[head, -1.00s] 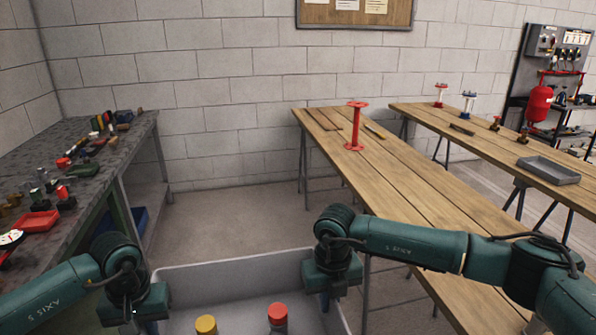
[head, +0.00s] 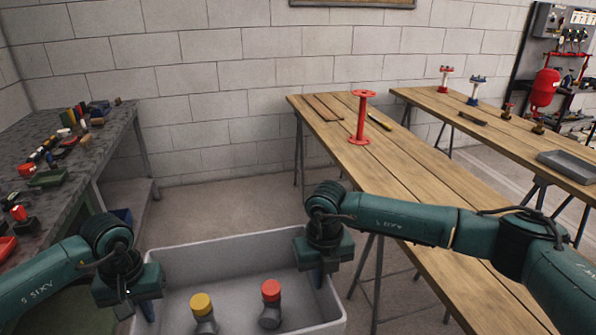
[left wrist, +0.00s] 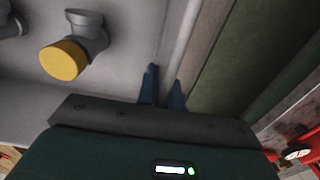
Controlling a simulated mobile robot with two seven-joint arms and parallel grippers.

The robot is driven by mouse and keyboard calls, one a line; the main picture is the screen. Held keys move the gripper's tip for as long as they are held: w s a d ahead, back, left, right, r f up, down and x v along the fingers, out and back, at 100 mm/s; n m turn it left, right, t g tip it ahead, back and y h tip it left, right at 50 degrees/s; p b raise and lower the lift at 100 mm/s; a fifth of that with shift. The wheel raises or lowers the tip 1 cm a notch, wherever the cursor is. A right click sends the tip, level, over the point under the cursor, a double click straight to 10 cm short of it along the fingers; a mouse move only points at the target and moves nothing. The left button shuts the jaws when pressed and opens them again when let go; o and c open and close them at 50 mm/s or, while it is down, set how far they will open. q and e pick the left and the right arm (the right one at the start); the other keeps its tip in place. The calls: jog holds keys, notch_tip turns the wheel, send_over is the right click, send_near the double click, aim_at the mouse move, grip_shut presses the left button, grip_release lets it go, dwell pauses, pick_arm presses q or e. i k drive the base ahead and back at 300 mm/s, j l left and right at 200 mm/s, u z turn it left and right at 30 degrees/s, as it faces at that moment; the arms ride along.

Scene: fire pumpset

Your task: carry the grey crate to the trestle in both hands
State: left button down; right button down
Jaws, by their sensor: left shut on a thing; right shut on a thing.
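The grey crate (head: 215,254) is at the bottom of the head view, held between my two arms. A fitting with a yellow cap (head: 202,307) and one with a red cap (head: 270,300) lie inside it. My left gripper (head: 146,310) is shut on the crate's left wall; in the left wrist view its fingers (left wrist: 163,92) straddle the rim. My right gripper (head: 318,277) is shut on the crate's right wall; its fingertips are partly hidden. The wooden trestle (head: 385,170) stands ahead and to the right, with a red flanged pipe (head: 361,118) upright on it.
A dark workbench (head: 60,150) with several tools and fittings stands at the left. A second wooden table (head: 520,140) with a grey tray (head: 568,165) is at the far right. Bare floor (head: 215,210) lies between the workbench and the trestle, before a block wall.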

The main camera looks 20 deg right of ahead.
aim_at(418, 191)
jog(key=i, duration=1.4)
jog(key=i+z, duration=0.35)
jog(key=i, duration=0.3)
jog(key=i+z, duration=0.45)
jog(key=z, duration=0.15)
jog(key=i+z, duration=0.4)
jog(key=z, duration=0.2)
jog(key=i+z, duration=0.2)
jog(key=i, duration=0.2)
jog(key=u, duration=1.5)
